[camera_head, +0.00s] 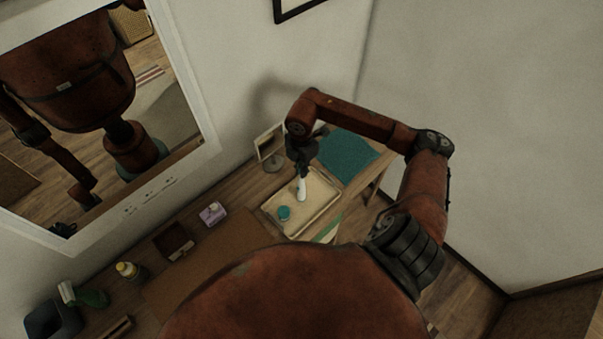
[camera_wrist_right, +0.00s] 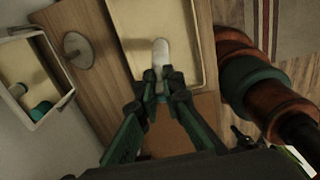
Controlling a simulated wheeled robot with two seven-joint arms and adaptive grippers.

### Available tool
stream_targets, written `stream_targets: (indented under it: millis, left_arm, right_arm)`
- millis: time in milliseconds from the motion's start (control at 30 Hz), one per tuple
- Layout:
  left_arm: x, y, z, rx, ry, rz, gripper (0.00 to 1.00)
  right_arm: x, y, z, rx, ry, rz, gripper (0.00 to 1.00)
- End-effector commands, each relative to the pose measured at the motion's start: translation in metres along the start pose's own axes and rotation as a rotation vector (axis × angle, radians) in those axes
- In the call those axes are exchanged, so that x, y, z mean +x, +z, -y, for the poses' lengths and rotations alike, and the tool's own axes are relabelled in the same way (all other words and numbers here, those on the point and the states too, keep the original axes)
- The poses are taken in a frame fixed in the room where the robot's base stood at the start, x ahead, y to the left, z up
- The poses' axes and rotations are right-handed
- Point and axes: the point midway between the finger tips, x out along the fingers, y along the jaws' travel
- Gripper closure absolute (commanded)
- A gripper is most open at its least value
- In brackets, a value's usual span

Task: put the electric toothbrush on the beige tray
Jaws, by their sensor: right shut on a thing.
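The white electric toothbrush (camera_head: 301,187) is held by my right gripper (camera_head: 301,166), pointing down over the beige tray (camera_head: 322,202). In the right wrist view, the right gripper (camera_wrist_right: 162,80) is shut on one part of the white toothbrush (camera_wrist_right: 161,52), with the beige tray (camera_wrist_right: 132,32) behind it. I cannot tell whether the toothbrush touches the tray. A teal round item (camera_head: 284,212) sits at the tray's near left part. My left gripper does not show directly in either view.
A small standing mirror (camera_head: 271,146) is just behind the tray, close to the right gripper. A teal cloth (camera_head: 347,158) lies right of the tray.

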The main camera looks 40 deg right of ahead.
Motion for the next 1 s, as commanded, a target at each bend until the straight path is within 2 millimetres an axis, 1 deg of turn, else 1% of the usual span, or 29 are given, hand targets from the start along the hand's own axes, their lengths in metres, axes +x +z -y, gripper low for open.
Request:
stream_targets:
  millis: [33,100,200,533,567,800,1000]
  left_arm:
    - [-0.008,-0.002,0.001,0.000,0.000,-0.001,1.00]
    - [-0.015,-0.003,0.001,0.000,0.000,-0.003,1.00]
    - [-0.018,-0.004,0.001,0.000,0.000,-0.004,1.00]
    - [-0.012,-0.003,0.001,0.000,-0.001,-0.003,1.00]
    - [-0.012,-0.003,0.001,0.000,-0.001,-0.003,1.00]
    - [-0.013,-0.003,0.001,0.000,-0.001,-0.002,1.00]
    - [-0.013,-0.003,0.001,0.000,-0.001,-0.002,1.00]
  right_arm:
    - [0.006,-0.002,0.002,0.002,-0.006,-0.005,1.00]
    - [0.016,-0.002,0.002,0.001,-0.005,-0.005,1.00]
    - [0.026,-0.001,0.001,0.000,-0.002,-0.002,1.00]
    - [0.031,-0.001,0.001,0.000,-0.001,-0.001,1.00]
    - [0.032,-0.001,0.001,0.000,-0.002,-0.001,0.92]
    - [0.030,-0.001,0.001,0.000,-0.001,-0.001,0.76]
    - [0.030,-0.002,0.001,0.000,-0.001,-0.001,0.75]
